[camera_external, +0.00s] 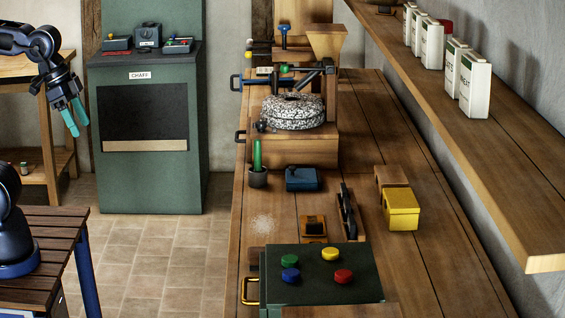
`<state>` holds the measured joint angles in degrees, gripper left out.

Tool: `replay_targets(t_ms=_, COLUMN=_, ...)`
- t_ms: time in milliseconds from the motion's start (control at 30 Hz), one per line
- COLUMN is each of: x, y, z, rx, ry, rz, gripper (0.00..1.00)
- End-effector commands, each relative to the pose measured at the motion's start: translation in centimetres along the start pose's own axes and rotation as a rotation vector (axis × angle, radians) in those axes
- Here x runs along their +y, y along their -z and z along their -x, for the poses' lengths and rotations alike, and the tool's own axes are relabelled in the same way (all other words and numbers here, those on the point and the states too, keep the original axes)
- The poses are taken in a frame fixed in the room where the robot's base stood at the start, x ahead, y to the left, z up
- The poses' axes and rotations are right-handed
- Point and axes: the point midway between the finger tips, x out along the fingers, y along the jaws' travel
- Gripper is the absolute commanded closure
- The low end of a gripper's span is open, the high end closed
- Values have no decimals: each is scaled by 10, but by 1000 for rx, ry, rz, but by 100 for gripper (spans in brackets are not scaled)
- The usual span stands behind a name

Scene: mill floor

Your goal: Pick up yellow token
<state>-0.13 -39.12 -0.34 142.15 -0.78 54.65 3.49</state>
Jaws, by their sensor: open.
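The yellow token (330,253) is a small round disc lying flat on a dark green box top (310,285) at the front of the long wooden bench. A green token (289,260), a blue token (290,275) and a red token (343,276) lie on the same top, apart from it. My gripper (74,129) is at the far left, with teal fingers pointing down, open and empty. It is far from the yellow token, across the tiled floor and in front of a wooden shelf unit.
The bench (390,130) also holds a stone mill (292,111), a pot with a green stick (258,178), a blue box (302,179) and a yellow box (401,208). A wall shelf (520,170) overhangs its right side. A green cabinet (190,180) stands behind the open floor.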

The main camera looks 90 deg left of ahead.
Motion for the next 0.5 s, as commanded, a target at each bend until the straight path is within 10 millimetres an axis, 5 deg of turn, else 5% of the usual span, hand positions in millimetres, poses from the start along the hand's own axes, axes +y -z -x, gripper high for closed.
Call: replay_targets(t_ms=500, x=16, y=154, z=-27, rx=-47, ry=-65, rz=-272, gripper=41)
